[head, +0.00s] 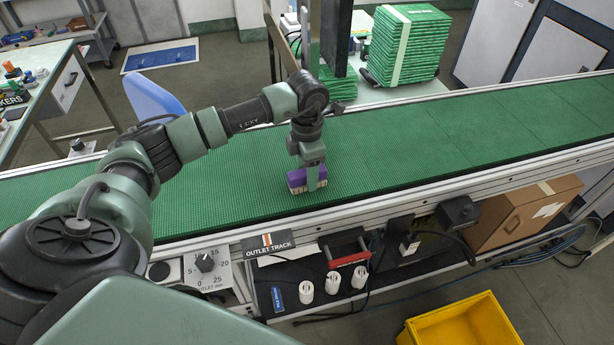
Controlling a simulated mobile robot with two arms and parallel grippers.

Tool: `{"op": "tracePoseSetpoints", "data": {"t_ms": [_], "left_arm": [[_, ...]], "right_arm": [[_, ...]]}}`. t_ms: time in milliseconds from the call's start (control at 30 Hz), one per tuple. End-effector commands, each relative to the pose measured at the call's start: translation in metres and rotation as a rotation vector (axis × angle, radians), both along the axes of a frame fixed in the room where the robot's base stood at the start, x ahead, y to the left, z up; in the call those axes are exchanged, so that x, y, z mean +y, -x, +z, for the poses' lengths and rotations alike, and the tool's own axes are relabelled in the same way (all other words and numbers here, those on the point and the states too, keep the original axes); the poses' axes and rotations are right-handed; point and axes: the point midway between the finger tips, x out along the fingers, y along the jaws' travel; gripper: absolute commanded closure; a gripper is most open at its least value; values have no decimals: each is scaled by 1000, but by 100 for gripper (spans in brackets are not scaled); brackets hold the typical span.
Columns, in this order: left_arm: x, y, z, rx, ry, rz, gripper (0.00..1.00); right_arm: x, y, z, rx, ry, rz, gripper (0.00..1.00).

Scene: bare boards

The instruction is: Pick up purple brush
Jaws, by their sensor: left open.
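The purple brush (297,178) lies on the green conveyor belt (400,150), near the belt's front edge. It has a purple top and pale bristles below. My left gripper (312,180) is directly over the brush, pointing down, with a finger in front of the brush's near side. The jaws are open and the brush rests on the belt between or beside them; the far finger is hidden. My right gripper is not in view.
A metal rail with an outlet track sign (268,243) runs along the belt's front. A yellow bin (462,325) and a cardboard box (525,213) stand below. Stacked green boards (404,45) are behind the belt. The belt to the right is clear.

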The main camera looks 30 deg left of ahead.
Motion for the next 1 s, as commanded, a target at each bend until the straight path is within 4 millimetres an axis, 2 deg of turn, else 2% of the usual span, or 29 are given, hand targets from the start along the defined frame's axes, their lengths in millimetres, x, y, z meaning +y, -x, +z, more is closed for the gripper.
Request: {"op": "tracePoseSetpoints", "data": {"t_ms": [67, 200, 267, 567, 733, 867, 1000], "left_arm": [[0, 0, 0, 0, 0, 0, 48], [0, 0, 0, 0, 0, 0, 87], [0, 0, 0, 0, 0, 0, 100], [0, 0, 2, -1, 1, 0, 100], [0, -1, 12, -2, 0, 0, 100], [0, -1, 30, -5, 0, -1, 100], [0, -2, 65, -9, 0, -1, 100]], "right_arm": [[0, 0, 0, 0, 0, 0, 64], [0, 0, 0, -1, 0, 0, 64], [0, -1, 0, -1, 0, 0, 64], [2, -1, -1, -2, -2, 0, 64], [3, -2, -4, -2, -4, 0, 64], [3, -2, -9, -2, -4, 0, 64], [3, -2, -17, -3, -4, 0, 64]]}}
